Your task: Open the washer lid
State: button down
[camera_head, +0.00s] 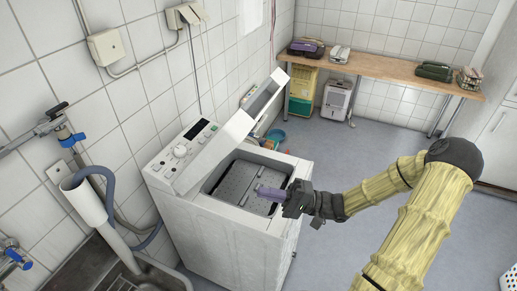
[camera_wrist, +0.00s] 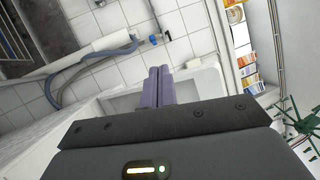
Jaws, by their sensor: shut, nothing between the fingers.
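The white top-loading washer (camera_head: 235,235) stands against the tiled wall at the left. Its lid (camera_head: 238,126) is raised and tilted up towards the control panel, so the opening shows, with a dark grey inner surface (camera_head: 238,180) inside. My gripper (camera_head: 259,189) is over the front right part of the opening, its purple fingers pointing left towards the lid. The fingers are together and hold nothing. In the wrist view the shut fingers (camera_wrist: 158,86) point at a pale panel that seems part of the washer. I cannot tell whether they touch anything.
The control panel (camera_head: 181,150) is behind the lid, by the wall. A sink (camera_head: 95,272) with a grey drain hose is at lower left. A wooden bench (camera_head: 385,69) with several items runs along the back wall. The floor right of the washer is clear.

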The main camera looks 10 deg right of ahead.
jog(key=w+d+r+m+t+b, duration=0.1)
jog(key=w+d+m+t, duration=0.2)
jog(key=d+t, duration=0.5)
jog(key=shift+w+d+r+m+t, duration=0.3)
jog(key=shift+w+d+t, duration=0.1)
jog(key=shift+t, duration=0.5)
jog(key=shift+a, duration=0.1)
jog(key=p+x, duration=0.4)
jog(key=x, duration=1)
jog(key=shift+p, duration=0.4)
